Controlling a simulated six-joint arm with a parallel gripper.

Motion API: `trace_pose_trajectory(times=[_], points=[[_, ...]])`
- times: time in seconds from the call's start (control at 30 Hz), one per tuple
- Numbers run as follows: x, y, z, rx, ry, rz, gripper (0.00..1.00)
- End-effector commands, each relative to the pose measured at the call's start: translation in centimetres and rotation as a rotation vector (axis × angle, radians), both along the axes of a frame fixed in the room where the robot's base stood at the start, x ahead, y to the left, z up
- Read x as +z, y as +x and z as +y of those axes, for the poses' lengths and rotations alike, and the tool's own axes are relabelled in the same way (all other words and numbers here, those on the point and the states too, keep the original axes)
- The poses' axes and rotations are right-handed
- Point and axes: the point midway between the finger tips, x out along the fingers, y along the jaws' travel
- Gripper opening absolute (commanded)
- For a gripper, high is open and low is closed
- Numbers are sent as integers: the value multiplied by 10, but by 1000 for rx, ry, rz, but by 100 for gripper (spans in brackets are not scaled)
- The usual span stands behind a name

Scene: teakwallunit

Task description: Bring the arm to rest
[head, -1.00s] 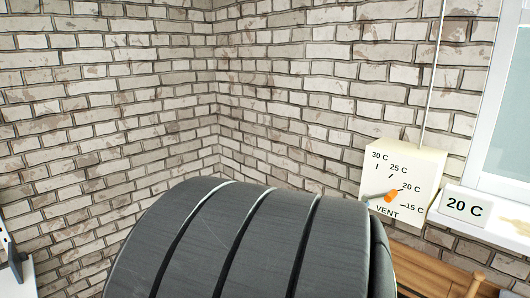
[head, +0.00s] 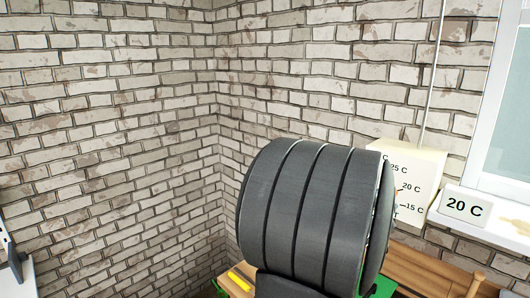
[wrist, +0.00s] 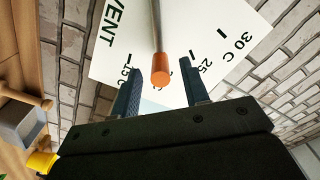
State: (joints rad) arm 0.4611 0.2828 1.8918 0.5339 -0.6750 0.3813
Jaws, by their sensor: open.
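The white vent box (head: 420,165) is on the brick wall at the right of the head view, its left part hidden behind my dark arm link. It fills the top of the wrist view (wrist: 115,40), with VENT, 15 C, 25 C and 30 C readable. Its lever with an orange tip (wrist: 159,70) points down the wrist picture, between the 15 C and 25 C marks. My gripper (wrist: 161,64) is open. Its two fingers appear on either side of the orange tip, with gaps showing; depth is hard to tell. The head view hides my fingers.
A "20 C" card (head: 466,206) stands on the window sill at right. A wooden slatted surface (head: 435,272) lies below the box. A yellow object (wrist: 41,162) and a grey box (wrist: 22,122) sit at the wrist view's lower left. The brick corner at left is clear.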

Motion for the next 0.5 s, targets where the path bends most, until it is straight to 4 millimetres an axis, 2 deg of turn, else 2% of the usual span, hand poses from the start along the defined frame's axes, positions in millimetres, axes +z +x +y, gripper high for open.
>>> trace_pose_trajectory(times=[0.1,0.2,0.27,0.5], points=[[-1,16,-17,-3,0,0,41],[1,25,-25,-1,0,0,41],[9,28,-19,1,-2,-3,41],[11,29,-18,-1,-15,14,41]])
